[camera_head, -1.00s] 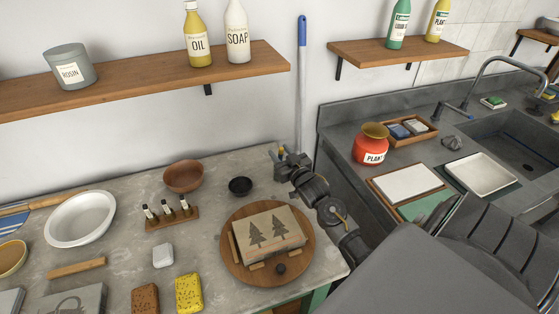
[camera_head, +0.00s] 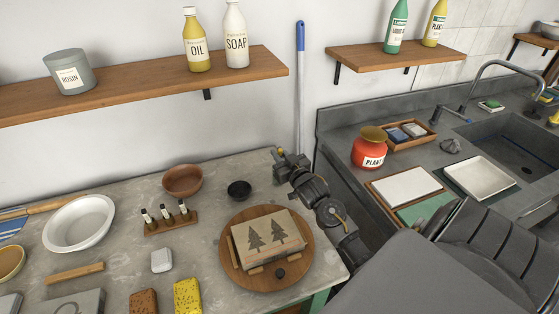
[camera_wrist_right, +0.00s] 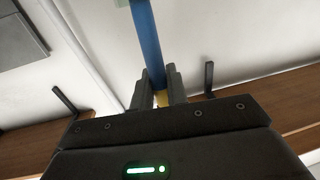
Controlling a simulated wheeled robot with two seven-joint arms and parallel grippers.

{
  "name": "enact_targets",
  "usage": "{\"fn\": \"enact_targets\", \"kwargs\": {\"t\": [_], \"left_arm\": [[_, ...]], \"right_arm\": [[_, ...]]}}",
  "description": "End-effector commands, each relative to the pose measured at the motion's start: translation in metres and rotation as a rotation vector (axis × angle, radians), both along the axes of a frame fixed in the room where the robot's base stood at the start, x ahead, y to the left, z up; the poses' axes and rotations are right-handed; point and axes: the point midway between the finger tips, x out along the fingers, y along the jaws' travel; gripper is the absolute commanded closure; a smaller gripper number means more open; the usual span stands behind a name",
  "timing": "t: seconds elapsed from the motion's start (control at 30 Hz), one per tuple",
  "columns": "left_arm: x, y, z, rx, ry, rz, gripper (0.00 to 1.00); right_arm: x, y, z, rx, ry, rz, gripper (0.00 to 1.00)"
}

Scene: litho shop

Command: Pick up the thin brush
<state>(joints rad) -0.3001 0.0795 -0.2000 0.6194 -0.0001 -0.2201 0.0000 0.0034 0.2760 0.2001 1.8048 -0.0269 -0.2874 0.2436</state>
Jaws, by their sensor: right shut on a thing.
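My right gripper (camera_head: 280,155) is above the back right corner of the grey worktop (camera_head: 225,165). It is small and dark in the head view. In the right wrist view its two fingers (camera_wrist_right: 159,92) are shut on a thin yellow piece (camera_wrist_right: 162,98), which I take to be the thin brush. Only a short bit of it shows; the rest is hidden by the gripper body. A small yellowish tip shows at the fingers in the head view. My left gripper is not in view.
A blue-topped pole (camera_head: 300,60) stands against the wall behind the gripper; its blue part shows in the wrist view (camera_wrist_right: 145,45). A black bowl (camera_head: 239,190) and a round wooden board (camera_head: 237,271) with a tree-printed block are nearby. A shelf (camera_head: 150,84) is above.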

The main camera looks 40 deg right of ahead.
Motion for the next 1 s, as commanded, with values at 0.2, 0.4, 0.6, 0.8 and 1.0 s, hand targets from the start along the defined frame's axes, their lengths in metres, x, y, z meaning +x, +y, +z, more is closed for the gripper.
{"fn": "enact_targets", "kwargs": {"t": [0.2, 0.4, 0.6, 0.8, 1.0], "left_arm": [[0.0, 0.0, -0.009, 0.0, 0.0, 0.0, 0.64], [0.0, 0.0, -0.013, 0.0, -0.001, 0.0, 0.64], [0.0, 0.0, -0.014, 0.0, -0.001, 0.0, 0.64], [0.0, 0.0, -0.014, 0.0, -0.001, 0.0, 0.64], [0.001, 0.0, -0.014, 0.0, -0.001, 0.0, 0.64]], "right_arm": [[0.0, 0.0, 0.044, -0.003, -0.008, -0.001, 1.0], [0.0, 0.0, 0.077, -0.002, -0.005, 0.0, 1.0], [0.0, 0.0, 0.088, 0.001, -0.001, 0.0, 1.0], [0.0, 0.0, 0.089, 0.001, -0.001, 0.0, 1.0], [0.0, 0.0, 0.089, 0.001, -0.001, 0.0, 1.0]]}}
